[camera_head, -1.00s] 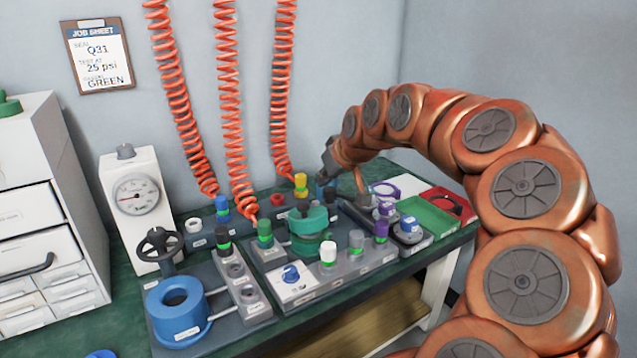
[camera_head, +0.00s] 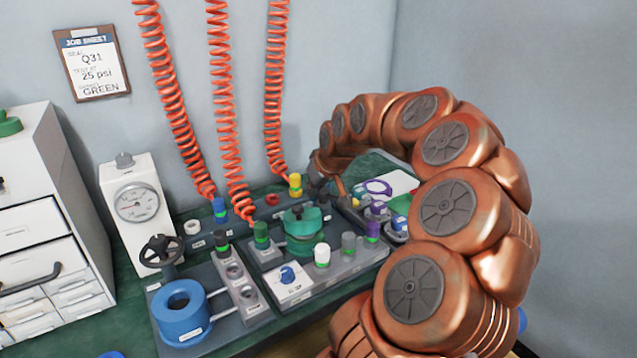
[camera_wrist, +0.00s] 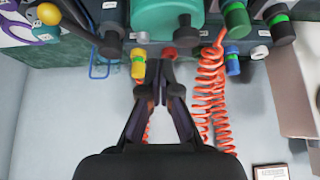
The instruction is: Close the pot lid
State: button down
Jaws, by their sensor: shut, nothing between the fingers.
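The teal pot (camera_head: 303,242) stands in the middle of the bench fixture. Its teal lid (camera_head: 302,216) has a dark knob on top. I cannot tell whether the lid sits fully seated. In the wrist view a large teal round part (camera_wrist: 167,16) with a dark knob is at the top edge, cut off by the frame. My gripper (camera_wrist: 160,70) is shut and empty, just short of that teal part in the picture and apart from it. In the head view my gripper (camera_head: 316,182) is small and dark at the back of the bench, behind the pot and partly hidden.
A yellow-topped fitting (camera_wrist: 138,62) is close beside my fingertips. Orange coiled hoses (camera_head: 232,120) hang behind the pot. Several fittings, including a white one (camera_head: 322,255), stand in front of it. A blue ring-shaped part (camera_head: 181,310) and a gauge (camera_head: 137,202) are left.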

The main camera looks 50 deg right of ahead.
aim_at(308, 214)
jog(key=x, duration=0.3)
jog(key=shift+f, duration=0.2)
jog(key=shift+s+a+f, duration=0.1)
jog(key=shift+s+f, duration=0.1)
jog(key=shift+f, duration=0.3)
jog(key=shift+s+f, duration=0.25)
jog(key=shift+f, duration=0.3)
jog(key=shift+s+f+b, duration=0.1)
jog(key=shift+f+b, duration=0.25)
jog(key=shift+f, duration=0.3)
